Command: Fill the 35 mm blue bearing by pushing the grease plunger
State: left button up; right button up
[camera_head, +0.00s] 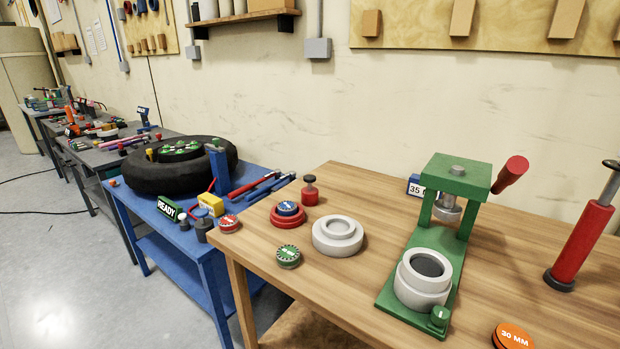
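A small blue-topped disc (288,208) with pale markings sits on a red ring (288,220) on the wooden table; it looks like the blue bearing, but its size marking is too small to read. A tall red cylinder (581,243) with a grey rod and dark top stands upright on a dark base at the far right; it looks like the grease plunger. A green press (457,176) with a red handle (511,175) stands at centre right, with a light grey cup (423,280) on its base. A sign reading 35 (415,186) is behind it. Neither gripper shows.
A blue bench (150,215) with a tire (150,176) adjoins at left.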

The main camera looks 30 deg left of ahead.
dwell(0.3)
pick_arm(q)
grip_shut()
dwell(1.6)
